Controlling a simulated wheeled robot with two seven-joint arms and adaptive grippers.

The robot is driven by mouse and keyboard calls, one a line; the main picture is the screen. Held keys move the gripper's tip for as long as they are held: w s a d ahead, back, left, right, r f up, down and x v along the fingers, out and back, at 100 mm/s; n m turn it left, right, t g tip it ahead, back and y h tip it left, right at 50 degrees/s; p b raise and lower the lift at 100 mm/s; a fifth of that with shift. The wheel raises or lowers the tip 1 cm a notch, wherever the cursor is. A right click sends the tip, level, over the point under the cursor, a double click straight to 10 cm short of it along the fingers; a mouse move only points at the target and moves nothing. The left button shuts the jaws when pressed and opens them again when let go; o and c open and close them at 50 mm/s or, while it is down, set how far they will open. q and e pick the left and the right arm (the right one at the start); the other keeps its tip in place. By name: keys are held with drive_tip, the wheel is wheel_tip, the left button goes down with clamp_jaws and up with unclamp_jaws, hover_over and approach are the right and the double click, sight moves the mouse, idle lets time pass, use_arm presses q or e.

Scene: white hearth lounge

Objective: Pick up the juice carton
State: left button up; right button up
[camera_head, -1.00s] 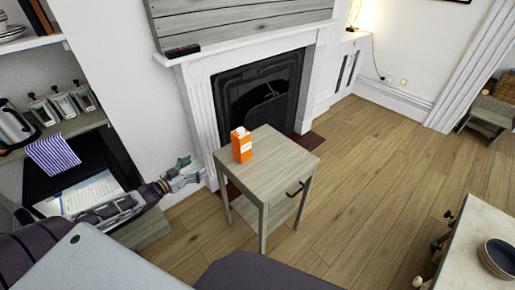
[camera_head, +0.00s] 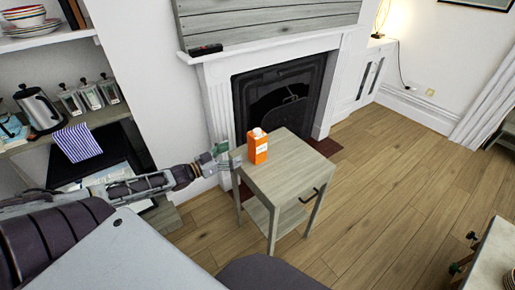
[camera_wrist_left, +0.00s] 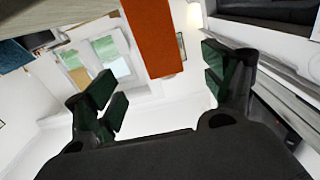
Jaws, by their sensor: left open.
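An orange juice carton (camera_head: 257,147) with a white cap stands upright on the small grey wooden side table (camera_head: 288,178), near its back left corner. My left gripper (camera_head: 226,155) is open, just left of the carton at the table's left edge, apart from it in the head view. In the left wrist view the orange carton (camera_wrist_left: 152,42) shows ahead, between the directions of the open green-padded fingers (camera_wrist_left: 160,85), and the gap between them is empty.
A white fireplace (camera_head: 215,95) with a dark hearth stands behind the table. Shelves at the left hold a kettle (camera_head: 38,108), jars and a striped cloth (camera_head: 77,142). A pale table (camera_head: 492,262) is at the lower right. The wooden floor between is clear.

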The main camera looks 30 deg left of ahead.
sight(251, 145)
use_arm(q)
drive_tip(key=b+x, duration=0.1)
drive_tip(key=x, duration=0.3)
drive_tip(key=shift+b+x, duration=0.4)
drive_tip(key=shift+x, duration=0.7)
drive_tip(key=shift+w+d, duration=0.25)
drive_tip(key=shift+w, duration=0.45)
use_arm(e)
drive_tip(key=w+a, duration=0.1)
drive_tip(key=w+a+r, duration=0.1)
drive_tip(key=w, duration=0.2)
drive_tip(key=shift+w+a+r, duration=0.25)
drive_tip(key=shift+w+a, duration=0.1)
drive_tip(key=shift+a, duration=0.05)
use_arm(q)
drive_tip(key=shift+w, duration=0.15)
use_arm(e)
drive_tip(key=shift+s+f, duration=0.15)
use_arm(q)
drive_tip(key=shift+w+d+f+b, duration=0.1)
drive_tip(key=shift+b, duration=0.2)
